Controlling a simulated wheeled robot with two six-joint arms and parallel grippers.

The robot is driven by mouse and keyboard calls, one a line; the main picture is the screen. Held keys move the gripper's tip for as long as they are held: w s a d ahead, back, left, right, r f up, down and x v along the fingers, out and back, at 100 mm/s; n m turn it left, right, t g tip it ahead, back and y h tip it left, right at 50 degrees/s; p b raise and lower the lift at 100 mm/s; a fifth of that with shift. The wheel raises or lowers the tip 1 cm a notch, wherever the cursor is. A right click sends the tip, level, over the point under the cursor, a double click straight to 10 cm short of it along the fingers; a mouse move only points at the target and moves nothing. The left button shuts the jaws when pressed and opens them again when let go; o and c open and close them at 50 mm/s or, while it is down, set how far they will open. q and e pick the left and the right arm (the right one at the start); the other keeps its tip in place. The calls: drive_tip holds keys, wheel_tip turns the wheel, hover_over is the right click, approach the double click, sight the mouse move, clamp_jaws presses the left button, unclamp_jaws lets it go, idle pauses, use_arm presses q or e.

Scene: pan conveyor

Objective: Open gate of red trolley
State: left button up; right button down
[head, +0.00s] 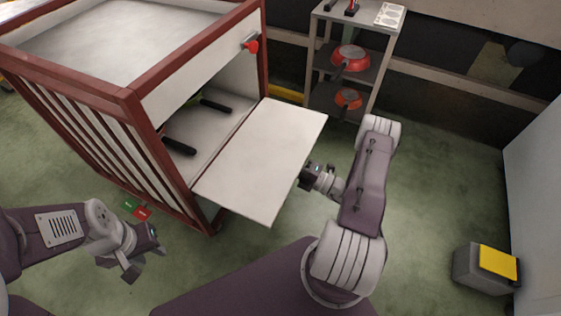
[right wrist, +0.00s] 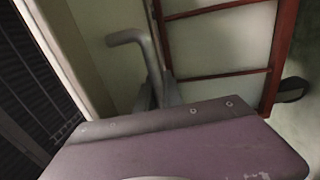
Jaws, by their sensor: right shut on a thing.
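The red trolley (head: 130,100) stands at the left in the head view, with a red frame and white panels. Its gate (head: 265,160), a white panel, lies folded down and roughly level, sticking out from the open front. A red latch (head: 250,45) shows at the upper front. My right gripper (head: 308,174) is shut on the gate's outer edge; its fingertips are partly hidden. My left gripper (head: 143,256) is open and empty, low beside the trolley.
Black handles (head: 178,146) show inside the trolley. A grey shelf rack (head: 325,60) with orange-red pans (head: 350,58) stands at the back. A grey box with a yellow top (head: 497,262) stands at the lower right. The green floor on the right is mostly clear.

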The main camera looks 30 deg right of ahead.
sight(281, 153)
drive_tip(key=shift+g+h, duration=0.7)
drive_tip(key=shift+g, duration=0.2)
wheel_tip(281, 153, up, 6)
drive_tip(key=p, duration=1.1)
drive_tip(key=shift+f, duration=0.3)
drive_tip(key=c, duration=1.5)
unclamp_jaws()
